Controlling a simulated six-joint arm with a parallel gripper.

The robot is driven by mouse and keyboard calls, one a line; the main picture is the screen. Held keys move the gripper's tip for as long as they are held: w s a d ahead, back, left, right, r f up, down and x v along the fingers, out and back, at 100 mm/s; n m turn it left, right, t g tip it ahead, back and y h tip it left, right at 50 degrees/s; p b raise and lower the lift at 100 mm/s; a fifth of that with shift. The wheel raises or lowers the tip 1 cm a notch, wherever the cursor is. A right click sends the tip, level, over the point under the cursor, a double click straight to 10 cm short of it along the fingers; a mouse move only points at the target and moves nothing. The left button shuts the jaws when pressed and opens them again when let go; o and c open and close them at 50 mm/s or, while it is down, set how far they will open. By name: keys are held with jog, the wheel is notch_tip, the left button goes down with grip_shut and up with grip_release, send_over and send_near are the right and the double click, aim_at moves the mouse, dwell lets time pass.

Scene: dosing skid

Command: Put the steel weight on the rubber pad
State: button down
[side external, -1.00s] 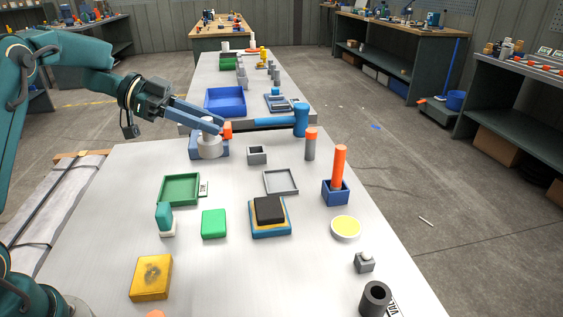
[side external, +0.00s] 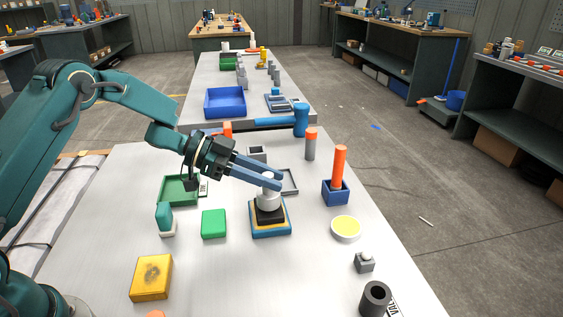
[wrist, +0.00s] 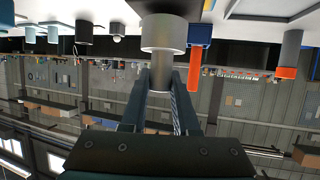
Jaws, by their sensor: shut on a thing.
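The steel weight (side external: 268,200) is a pale grey cylinder with a narrower neck. My gripper (side external: 274,181) is shut on its neck and holds it upright. The rubber pad (side external: 267,216) is a black block on a blue and yellow base (side external: 270,232). The weight's underside is at the top of the pad; I cannot tell whether it touches or hovers just above. The weight hides part of the pad. In the wrist view, which looks upside down, the weight (wrist: 164,34) stands between my gripper's fingers (wrist: 160,85).
A grey open frame (side external: 290,182) lies just behind the pad. The bench in front of the pad is clear.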

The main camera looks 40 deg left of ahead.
jog(key=shift+f, duration=0.3)
jog(key=shift+f, duration=0.1)
jog(key=c, duration=0.7)
grip_release()
jog(key=shift+f, duration=0.1)
jog(key=shift+o, duration=0.2)
